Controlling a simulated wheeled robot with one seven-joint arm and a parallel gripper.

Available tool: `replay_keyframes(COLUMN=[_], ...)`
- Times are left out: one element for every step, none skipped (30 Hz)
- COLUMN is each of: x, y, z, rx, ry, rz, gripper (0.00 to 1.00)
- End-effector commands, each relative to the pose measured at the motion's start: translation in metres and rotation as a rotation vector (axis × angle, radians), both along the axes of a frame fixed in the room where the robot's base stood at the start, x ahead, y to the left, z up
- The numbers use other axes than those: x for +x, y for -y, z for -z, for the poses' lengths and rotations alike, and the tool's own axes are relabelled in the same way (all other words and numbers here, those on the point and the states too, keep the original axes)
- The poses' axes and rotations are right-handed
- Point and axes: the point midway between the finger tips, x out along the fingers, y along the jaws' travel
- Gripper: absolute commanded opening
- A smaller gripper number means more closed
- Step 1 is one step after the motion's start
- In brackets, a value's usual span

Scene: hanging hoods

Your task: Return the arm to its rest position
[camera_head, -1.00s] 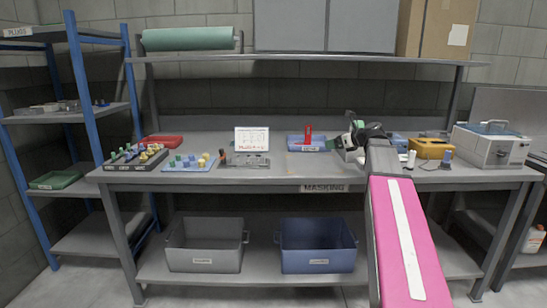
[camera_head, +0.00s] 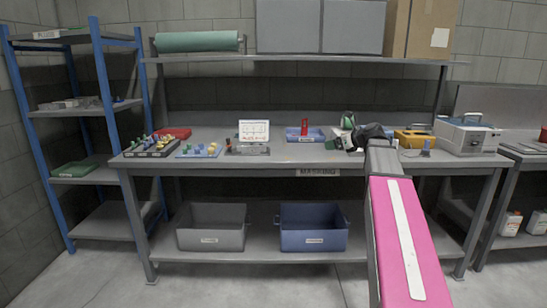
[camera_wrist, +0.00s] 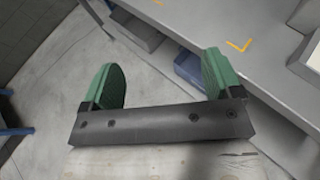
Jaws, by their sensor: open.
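My gripper is open and empty in the wrist view (camera_wrist: 160,85), its two green pads wide apart with the floor and the bench edge showing behind them. In the head view my arm, with a pink cover, reaches up from the lower right. The dark wrist end of my gripper (camera_head: 350,126) shows at the top of the arm, in front of the right part of the bench (camera_head: 225,166). One green pad shows there; the other is hidden.
A grey bin (camera_head: 211,227) and a blue bin (camera_head: 314,227) stand on the lower shelf. The bench top holds plug trays (camera_head: 152,147), a sign (camera_head: 254,131), a blue tray (camera_head: 305,135) and a grey machine (camera_head: 467,136). A blue rack (camera_head: 102,110) stands left. Front floor is clear.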

Motion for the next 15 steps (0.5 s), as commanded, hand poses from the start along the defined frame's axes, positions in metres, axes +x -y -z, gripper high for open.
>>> replay_keyframes(x=[-0.002,-0.003,-0.005,-0.005,-0.006,-0.008,-0.009,-0.011,-0.012,-0.014,-0.016,-0.019,-0.021,-0.023,-0.027], y=[-0.003,-0.004,-0.006,-0.007,-0.008,-0.009,-0.011,-0.012,-0.014,-0.015,-0.016,-0.019,-0.021,-0.023,-0.025], z=[0.008,0.012,0.017,0.021,0.024,0.03,0.035,0.039,0.046,0.052,0.057,0.066,0.073,0.08,0.09], rx=[-0.024,-0.036,-0.055,-0.071,-0.085,-0.106,-0.123,-0.142,-0.166,-0.187,-0.209,-0.242,-0.267,-0.294,-0.332], ry=[0.002,0.006,0.01,0.014,0.017,0.022,0.026,0.03,0.035,0.039,0.044,0.053,0.058,0.064,0.071], rz=[-0.011,-0.018,-0.025,-0.032,-0.039,-0.049,-0.059,-0.067,-0.08,-0.091,-0.102,-0.121,-0.136,-0.152,-0.176], gripper=[0.85,0.85,0.85,0.85,0.85,0.85,0.85,0.85,0.85,0.85,0.85,0.85,0.85,0.85,0.85])
